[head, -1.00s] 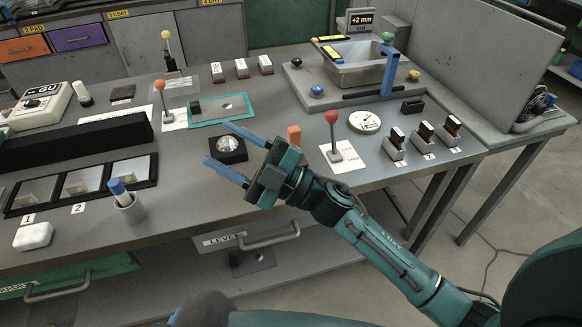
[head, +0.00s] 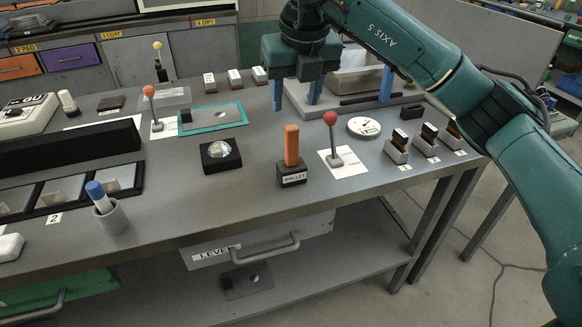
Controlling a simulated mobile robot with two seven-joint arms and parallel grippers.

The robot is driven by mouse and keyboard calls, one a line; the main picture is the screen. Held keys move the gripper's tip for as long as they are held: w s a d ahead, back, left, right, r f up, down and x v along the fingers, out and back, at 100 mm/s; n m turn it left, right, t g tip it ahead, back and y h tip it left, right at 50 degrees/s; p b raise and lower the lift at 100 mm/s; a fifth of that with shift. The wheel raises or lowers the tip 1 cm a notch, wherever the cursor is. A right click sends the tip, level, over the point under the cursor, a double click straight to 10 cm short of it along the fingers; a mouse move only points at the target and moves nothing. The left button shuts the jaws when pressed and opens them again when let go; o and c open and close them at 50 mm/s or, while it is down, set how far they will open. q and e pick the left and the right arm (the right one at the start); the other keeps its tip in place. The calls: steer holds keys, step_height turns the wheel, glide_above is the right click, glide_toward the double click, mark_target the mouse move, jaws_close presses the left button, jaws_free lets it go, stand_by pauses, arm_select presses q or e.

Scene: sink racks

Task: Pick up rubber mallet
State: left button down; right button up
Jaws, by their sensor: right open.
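The rubber mallet shows as an orange upright handle (head: 291,145) rising from a dark labelled block (head: 292,178) near the table's front edge. The label seems to read "MALLET"; I cannot tell whether the block is its head or a stand. My right gripper (head: 296,100) is open and empty, with its blue fingers pointing down. In the picture it is above and behind the handle, apart from it. My left gripper is not in view.
A red-knobbed lever (head: 331,134) on a white card stands just right of the handle. A black block with a clear dome (head: 220,156) is to its left. A round dial (head: 363,127) and several small slotted blocks are farther right. The table in front is clear.

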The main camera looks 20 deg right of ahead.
mark_target(291, 139)
steer(key=x, duration=0.7)
steer(key=shift+f, duration=0.2)
steer(key=p+x, duration=0.1)
steer(key=x, duration=0.4)
steer(key=shift+w, duration=0.1)
jaws_close()
